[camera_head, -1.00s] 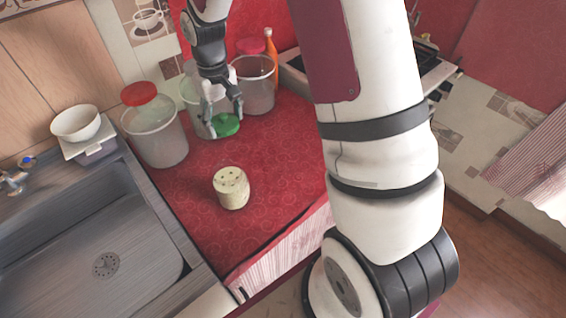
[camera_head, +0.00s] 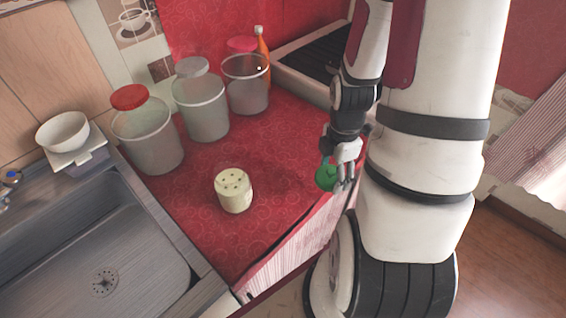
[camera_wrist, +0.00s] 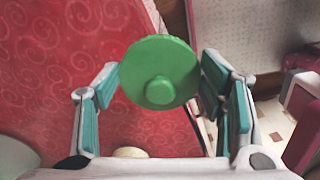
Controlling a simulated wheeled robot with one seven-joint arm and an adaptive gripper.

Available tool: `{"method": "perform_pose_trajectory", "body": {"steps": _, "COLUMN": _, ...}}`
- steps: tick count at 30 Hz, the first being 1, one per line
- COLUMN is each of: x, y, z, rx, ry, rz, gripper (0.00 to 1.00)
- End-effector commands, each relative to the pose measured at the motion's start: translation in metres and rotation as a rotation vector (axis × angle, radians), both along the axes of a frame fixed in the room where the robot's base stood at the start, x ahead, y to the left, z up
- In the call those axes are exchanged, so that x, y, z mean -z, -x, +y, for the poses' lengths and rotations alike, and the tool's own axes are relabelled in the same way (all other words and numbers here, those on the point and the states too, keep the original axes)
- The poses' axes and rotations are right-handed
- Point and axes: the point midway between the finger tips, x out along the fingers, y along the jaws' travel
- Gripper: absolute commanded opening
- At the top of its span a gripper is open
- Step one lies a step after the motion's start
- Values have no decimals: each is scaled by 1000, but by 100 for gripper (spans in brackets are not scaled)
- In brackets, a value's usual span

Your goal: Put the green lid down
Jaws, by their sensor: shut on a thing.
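The green lid (camera_head: 326,174) is a round disc with a knob. My gripper (camera_head: 343,176) is shut on it and holds it near the front right edge of the red counter (camera_head: 270,205). In the wrist view the lid (camera_wrist: 160,72) sits between the fingers of my gripper (camera_wrist: 160,95), with its knob facing the camera. The lid's height above the counter is hard to tell.
Jars with a red lid (camera_head: 147,134), a grey lid (camera_head: 201,103) and a pink lid (camera_head: 246,82) stand behind. An orange bottle (camera_head: 262,50) is behind them. A sink (camera_head: 110,245) lies left. The counter between the cream jar and the lid is clear.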

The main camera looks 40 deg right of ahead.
Motion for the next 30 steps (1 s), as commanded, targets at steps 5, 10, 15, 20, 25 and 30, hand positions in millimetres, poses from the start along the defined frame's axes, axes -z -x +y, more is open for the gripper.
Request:
{"method": "perform_pose_trajectory", "body": {"steps": 5, "x": 3, "y": -1, "z": -1, "rx": -26, "ry": 3, "rz": -2, "gripper": 47}}
{"method": "perform_pose_trajectory", "body": {"steps": 10, "x": 6, "y": -12, "z": 0, "rx": -25, "ry": 5, "rz": -3, "gripper": 47}}
{"method": "perform_pose_trajectory", "body": {"steps": 15, "x": 7, "y": -20, "z": 3, "rx": -26, "ry": 4, "rz": -2, "gripper": 47}}
{"method": "perform_pose_trajectory", "body": {"steps": 20, "x": 8, "y": -32, "z": 8, "rx": -31, "ry": 0, "rz": -2, "gripper": 47}}
{"method": "perform_pose_trajectory", "body": {"steps": 25, "x": 10, "y": -71, "z": 19, "rx": -33, "ry": 0, "rz": -1, "gripper": 47}}
{"method": "perform_pose_trajectory", "body": {"steps": 30, "x": 13, "y": -110, "z": 29, "rx": -31, "ry": 0, "rz": -1, "gripper": 47}}
